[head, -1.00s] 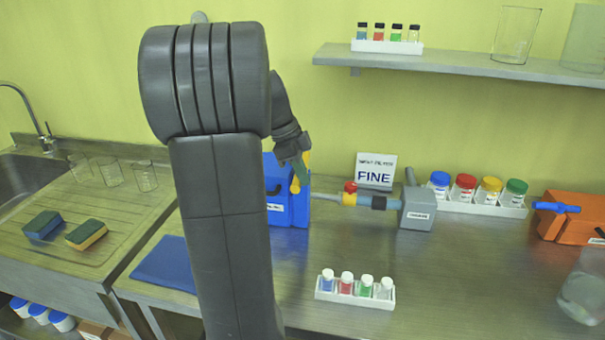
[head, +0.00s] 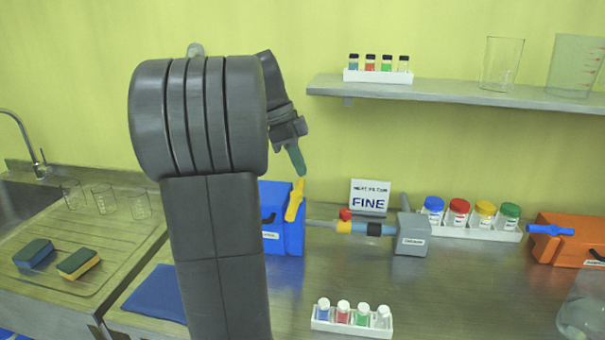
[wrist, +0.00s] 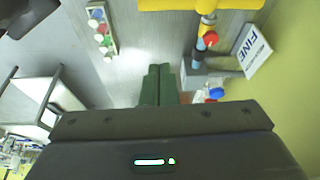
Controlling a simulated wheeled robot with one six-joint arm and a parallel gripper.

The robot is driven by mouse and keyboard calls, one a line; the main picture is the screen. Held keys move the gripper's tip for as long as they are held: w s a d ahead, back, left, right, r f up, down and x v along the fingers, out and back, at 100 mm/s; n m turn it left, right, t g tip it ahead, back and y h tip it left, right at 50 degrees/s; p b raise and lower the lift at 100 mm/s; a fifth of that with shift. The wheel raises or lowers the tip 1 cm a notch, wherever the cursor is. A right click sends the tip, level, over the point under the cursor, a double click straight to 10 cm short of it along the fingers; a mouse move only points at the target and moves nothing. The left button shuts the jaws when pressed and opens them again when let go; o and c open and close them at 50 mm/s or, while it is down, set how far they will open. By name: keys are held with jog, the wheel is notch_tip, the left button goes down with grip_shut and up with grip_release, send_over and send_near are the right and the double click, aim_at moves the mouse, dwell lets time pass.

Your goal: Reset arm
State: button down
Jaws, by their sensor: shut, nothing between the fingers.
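My arm rises in the middle left of the head view and bends over at the top. My gripper (head: 298,160) points down above the blue box with the yellow handle (head: 294,200), apart from it. In the wrist view the two green fingers of my gripper (wrist: 159,68) lie side by side, closed, with nothing between them. The arm hides part of the bench and of the blue box (head: 270,240).
A grey block (head: 412,236) with a pipe and a FINE sign (head: 368,197) stand right of the blue box. A vial rack (head: 350,328) sits near the front. A shelf (head: 450,92) juts from the wall at right. Free bench lies right of the vial rack.

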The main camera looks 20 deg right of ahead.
aim_at(296, 198)
dwell(0.3)
jog(key=w+a+x, duration=0.1)
jog(key=x, duration=0.9)
jog(key=w+d+n+t+y+p, duration=0.1)
jog(key=w+d+n+t+p, duration=0.3)
jog(key=n, duration=1)
jog(key=shift+w+d+f+t+p, duration=0.2)
jog(key=shift+d+f+t+p, duration=0.15)
jog(key=shift+d+p, duration=0.4)
jog(key=shift+a+f, duration=0.1)
